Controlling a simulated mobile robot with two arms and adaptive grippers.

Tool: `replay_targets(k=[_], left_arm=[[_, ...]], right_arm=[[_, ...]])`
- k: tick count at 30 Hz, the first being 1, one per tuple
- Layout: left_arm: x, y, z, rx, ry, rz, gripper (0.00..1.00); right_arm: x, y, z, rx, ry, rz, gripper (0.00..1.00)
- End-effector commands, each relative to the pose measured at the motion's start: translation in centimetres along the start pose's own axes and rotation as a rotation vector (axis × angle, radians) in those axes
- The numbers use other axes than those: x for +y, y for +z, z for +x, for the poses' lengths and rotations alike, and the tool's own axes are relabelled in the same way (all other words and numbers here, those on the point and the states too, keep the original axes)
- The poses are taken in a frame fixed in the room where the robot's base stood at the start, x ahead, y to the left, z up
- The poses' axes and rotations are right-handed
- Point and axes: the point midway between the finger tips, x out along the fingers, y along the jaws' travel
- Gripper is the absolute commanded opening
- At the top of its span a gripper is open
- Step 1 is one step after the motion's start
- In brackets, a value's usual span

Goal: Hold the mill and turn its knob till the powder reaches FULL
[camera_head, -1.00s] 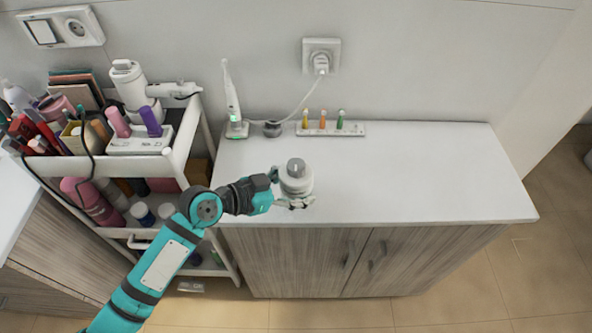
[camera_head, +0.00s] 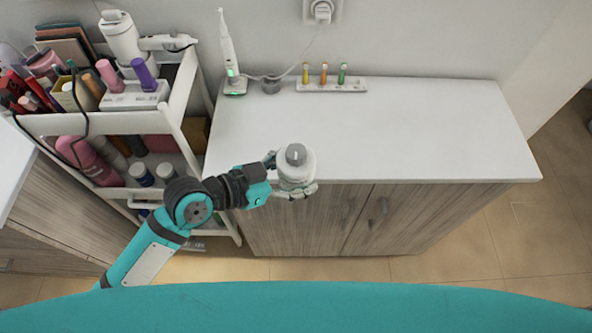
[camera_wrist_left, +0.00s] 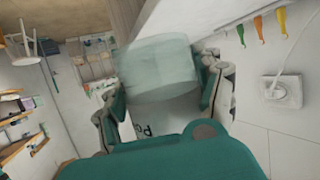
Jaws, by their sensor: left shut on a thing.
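The mill (camera_head: 296,168) is a white round body with a grey knob (camera_head: 296,154) on top. It is upright at the front edge of the white counter. My left gripper (camera_head: 292,186) is shut around its body. In the left wrist view the mill (camera_wrist_left: 158,68) shows as a pale, partly see-through cylinder between the fingers of my left gripper (camera_wrist_left: 165,95). Part of some lettering shows below it, but I cannot read a FULL mark or see a powder level. My right gripper is not in view.
The counter top (camera_head: 420,130) is mostly clear. At its back stand an electric toothbrush (camera_head: 229,55) and a white rack (camera_head: 332,84) with three small coloured items. A crowded white cart (camera_head: 175,110) stands at the left, close to my left arm.

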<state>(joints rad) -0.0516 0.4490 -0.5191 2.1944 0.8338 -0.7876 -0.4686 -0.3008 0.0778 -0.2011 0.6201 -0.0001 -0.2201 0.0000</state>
Motion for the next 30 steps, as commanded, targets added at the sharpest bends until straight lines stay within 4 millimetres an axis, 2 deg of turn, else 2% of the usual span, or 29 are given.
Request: replay_targets(k=[30], left_arm=[[-8.2, 0.8, 5.4, 0.004, -0.001, 0.002, 0.22]], right_arm=[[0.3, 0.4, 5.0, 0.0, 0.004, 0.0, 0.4]])
